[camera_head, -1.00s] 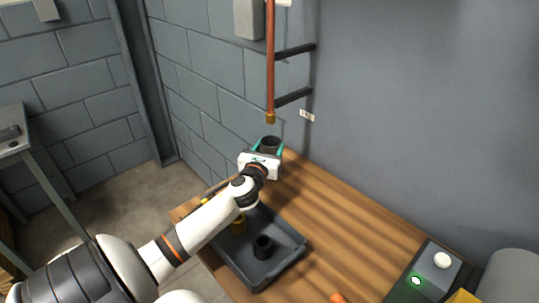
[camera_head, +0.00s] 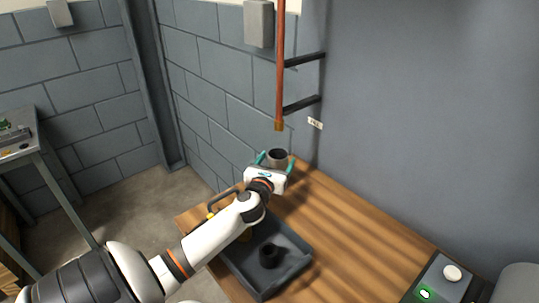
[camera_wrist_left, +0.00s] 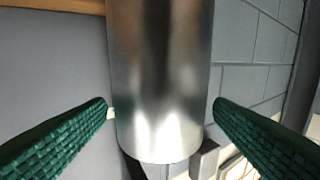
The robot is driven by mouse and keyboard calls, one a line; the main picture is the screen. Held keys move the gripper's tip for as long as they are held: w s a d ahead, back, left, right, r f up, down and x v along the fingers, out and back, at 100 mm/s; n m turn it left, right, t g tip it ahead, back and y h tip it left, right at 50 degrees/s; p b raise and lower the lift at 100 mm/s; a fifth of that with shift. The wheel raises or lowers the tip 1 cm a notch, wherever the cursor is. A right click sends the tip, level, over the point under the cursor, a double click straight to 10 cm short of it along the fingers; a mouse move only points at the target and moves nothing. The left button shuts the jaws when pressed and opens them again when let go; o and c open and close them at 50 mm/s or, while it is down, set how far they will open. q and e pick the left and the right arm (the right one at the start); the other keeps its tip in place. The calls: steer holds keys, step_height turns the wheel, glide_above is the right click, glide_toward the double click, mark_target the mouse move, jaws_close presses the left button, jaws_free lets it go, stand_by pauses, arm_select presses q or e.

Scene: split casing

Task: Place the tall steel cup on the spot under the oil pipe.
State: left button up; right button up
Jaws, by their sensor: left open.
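The tall steel cup (camera_head: 277,155) stands upright at the far corner of the wooden table, below the lower end of the copper oil pipe (camera_head: 280,80). Its dark mouth faces up. My left gripper (camera_head: 276,161) is open, with one green finger on each side of the cup. In the left wrist view the shiny cup (camera_wrist_left: 160,80) fills the middle, between the two green fingertips (camera_wrist_left: 160,106). Whether a fingertip still touches the cup is hard to tell. The spot under the cup is hidden. My right gripper is out of view.
A dark tray (camera_head: 298,269) on the wooden table (camera_head: 345,235) holds a black cup-like part (camera_head: 269,255) and a yellow part partly behind my arm. A control box with a white knob (camera_head: 452,273) and a lit green button (camera_head: 425,294) stands at lower right. The table's middle is clear.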

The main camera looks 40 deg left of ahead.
arm_select(q)
steer(key=v, duration=1.1)
steer(key=shift+s+r+b, duration=0.1)
steer(key=shift+b, duration=0.2)
